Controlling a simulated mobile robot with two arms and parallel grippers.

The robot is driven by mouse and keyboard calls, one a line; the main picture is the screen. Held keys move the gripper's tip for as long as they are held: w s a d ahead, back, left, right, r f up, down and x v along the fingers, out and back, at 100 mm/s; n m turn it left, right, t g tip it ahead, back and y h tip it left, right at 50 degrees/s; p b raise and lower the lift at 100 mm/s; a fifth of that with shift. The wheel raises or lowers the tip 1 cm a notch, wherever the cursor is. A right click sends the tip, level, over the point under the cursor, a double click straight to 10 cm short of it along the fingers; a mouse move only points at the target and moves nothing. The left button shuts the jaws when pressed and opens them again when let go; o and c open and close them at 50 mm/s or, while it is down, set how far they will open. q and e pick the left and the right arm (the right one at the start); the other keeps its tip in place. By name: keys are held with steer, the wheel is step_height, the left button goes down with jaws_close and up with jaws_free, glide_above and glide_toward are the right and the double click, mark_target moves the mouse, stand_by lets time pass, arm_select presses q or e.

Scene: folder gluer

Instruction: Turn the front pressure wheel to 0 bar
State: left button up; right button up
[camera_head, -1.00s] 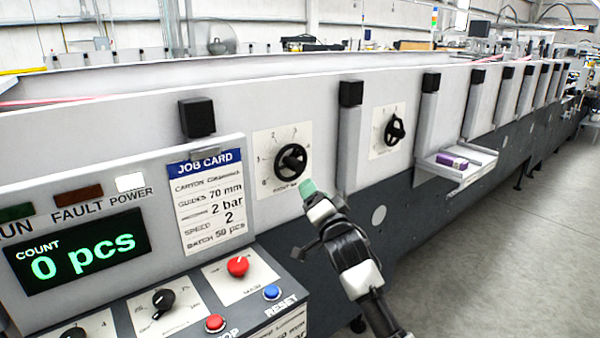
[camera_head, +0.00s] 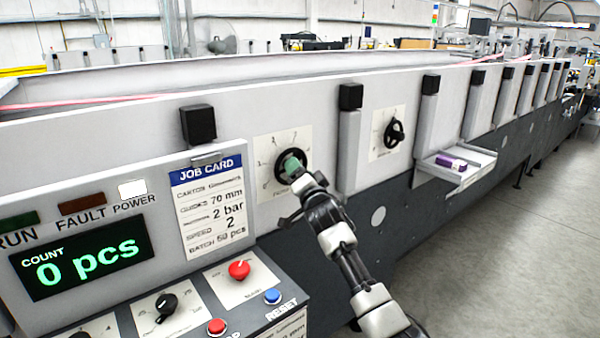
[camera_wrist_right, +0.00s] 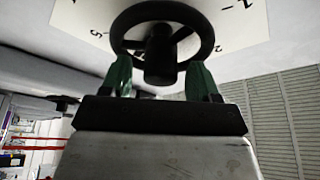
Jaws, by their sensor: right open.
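The front pressure wheel is a black handwheel (camera_head: 291,166) on a white dial plate (camera_head: 264,148) with numbers, on the machine's grey side. In the right wrist view the wheel (camera_wrist_right: 163,14) fills the upper middle, with its hub and spokes facing me. My right gripper (camera_head: 294,165) is at the wheel in the head view. In the right wrist view its two green fingertips (camera_wrist_right: 158,78) are apart, one on each side below the hub, near the rim. I cannot tell whether they touch it. The dial's pointer position is not readable. My left gripper is not in view.
A job card (camera_head: 208,205) and a control panel with a red knob (camera_head: 239,270) and buttons lie to the left. A small tray (camera_head: 462,176) holding a purple box (camera_head: 450,162) juts out at right.

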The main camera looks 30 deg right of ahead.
steer(key=c, duration=0.9)
steer(key=shift+n, duration=0.3)
